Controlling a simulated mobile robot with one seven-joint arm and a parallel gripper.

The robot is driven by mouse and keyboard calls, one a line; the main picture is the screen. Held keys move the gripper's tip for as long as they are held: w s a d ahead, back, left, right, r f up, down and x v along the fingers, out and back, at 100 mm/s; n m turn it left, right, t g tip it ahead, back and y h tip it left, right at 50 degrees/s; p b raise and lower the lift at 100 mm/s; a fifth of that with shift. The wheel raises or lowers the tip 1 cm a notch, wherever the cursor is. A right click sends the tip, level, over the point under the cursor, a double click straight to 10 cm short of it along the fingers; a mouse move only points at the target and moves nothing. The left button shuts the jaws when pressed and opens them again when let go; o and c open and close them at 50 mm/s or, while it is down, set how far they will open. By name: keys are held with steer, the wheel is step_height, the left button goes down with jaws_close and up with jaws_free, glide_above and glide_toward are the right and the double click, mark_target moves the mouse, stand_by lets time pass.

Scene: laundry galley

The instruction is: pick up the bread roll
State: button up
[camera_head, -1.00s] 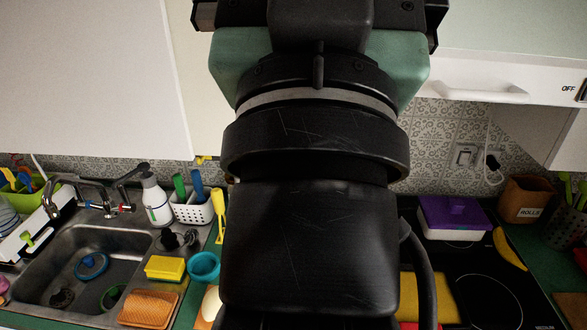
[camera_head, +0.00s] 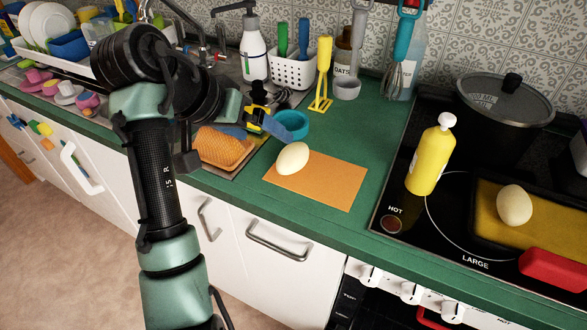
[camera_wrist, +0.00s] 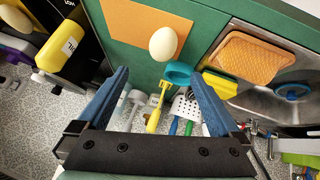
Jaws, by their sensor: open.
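A pale cream, smooth oval (camera_head: 292,158) lies on an orange mat (camera_head: 330,182) on the green counter; it could be the bread roll or an egg. In the wrist view, the oval (camera_wrist: 163,43) lies beyond the fingertips, near the middle. A similar cream oval (camera_head: 514,205) sits on the yellow-and-black tray on the stove. My gripper (camera_head: 268,118) is at the sink's right edge, left of and behind the mat's oval. In the wrist view, my gripper (camera_wrist: 159,74) has its two blue fingers wide apart, with nothing held between them.
A teal bowl (camera_head: 291,125) stands close beside the gripper. A brown ridged object (camera_head: 222,148) lies at the sink edge. A yellow utensil (camera_head: 322,75) stands behind. A yellow bottle (camera_head: 430,158) and a dark pot (camera_head: 505,98) are on the stove. Green counter right of the bowl is clear.

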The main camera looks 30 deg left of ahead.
mark_target(286, 154)
steer(key=x, duration=0.7)
steer(key=shift+w+f, duration=0.1)
steer(key=shift+f, duration=0.15)
steer(key=shift+a+b+x, duration=0.15)
steer(key=shift+b+x, duration=0.1)
steer(key=shift+x, duration=1.1)
steer(key=shift+a+b+x, duration=0.1)
steer(key=shift+b+x, duration=0.1)
steer(key=shift+x, duration=1.15)
steer(key=shift+f, duration=0.1)
steer(key=c, duration=1.4)
step_height(286, 154, up, 10)
steer(key=shift+r+p, duration=0.1)
steer(key=shift+p, duration=0.35)
